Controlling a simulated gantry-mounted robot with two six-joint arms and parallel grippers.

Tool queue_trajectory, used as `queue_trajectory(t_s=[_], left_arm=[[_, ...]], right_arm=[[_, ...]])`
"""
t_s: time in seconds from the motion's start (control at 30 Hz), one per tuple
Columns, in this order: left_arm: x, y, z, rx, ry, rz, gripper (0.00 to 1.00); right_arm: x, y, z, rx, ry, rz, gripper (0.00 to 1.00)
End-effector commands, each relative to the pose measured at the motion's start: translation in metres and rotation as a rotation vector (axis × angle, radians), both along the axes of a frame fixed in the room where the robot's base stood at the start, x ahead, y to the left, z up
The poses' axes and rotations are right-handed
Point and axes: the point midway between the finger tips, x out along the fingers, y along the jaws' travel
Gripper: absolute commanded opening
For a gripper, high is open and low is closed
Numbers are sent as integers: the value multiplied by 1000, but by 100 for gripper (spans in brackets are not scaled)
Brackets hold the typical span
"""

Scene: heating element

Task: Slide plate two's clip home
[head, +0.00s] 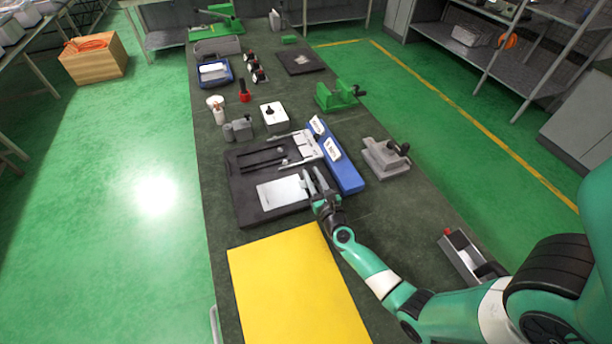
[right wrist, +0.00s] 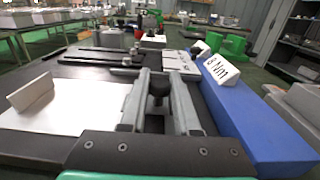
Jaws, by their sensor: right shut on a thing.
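My right gripper (head: 314,184) reaches over the right part of a black fixture base (head: 242,207), beside a bare silver plate (head: 283,192). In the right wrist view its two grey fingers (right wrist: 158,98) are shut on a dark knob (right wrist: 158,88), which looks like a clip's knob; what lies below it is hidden. The silver plate (right wrist: 88,106) lies left of the fingers, with a raised upright tab (right wrist: 30,88) on it. Farther back, another plate (head: 304,143) and dark bars with small knobs (head: 283,163) show. Which plate is two is not readable. My left gripper is not in view.
A blue block (head: 347,177) with white labels (head: 331,148) runs close along the right of the fingers. A grey vise-like block (head: 383,157) stands beyond it. A yellow mat (head: 297,290) lies in front of the fixture. A white box (head: 274,117) stands behind.

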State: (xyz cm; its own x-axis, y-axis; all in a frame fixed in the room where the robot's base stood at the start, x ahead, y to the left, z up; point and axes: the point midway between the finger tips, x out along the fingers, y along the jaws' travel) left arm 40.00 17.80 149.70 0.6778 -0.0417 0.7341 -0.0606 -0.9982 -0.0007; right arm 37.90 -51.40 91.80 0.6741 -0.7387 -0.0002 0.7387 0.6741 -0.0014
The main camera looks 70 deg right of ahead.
Motion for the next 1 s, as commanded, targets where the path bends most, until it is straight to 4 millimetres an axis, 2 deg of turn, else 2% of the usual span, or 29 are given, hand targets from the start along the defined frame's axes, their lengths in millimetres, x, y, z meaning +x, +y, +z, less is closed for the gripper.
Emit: queue_trajectory(t_s=[0.17,0.2,0.33,0.37,0.73,0.87,1.0], left_arm=[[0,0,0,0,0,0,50],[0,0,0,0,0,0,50],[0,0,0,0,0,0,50],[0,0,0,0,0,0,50],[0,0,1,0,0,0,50],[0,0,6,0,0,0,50],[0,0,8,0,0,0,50]], right_arm=[[3,2,1,-3,0,10,0],[3,2,1,-3,0,11,34],[3,2,1,-3,0,10,57],[3,2,1,-2,1,9,59],[-3,7,0,-1,2,8,59],[-19,24,1,1,4,8,59],[-42,50,1,1,4,11,59]])
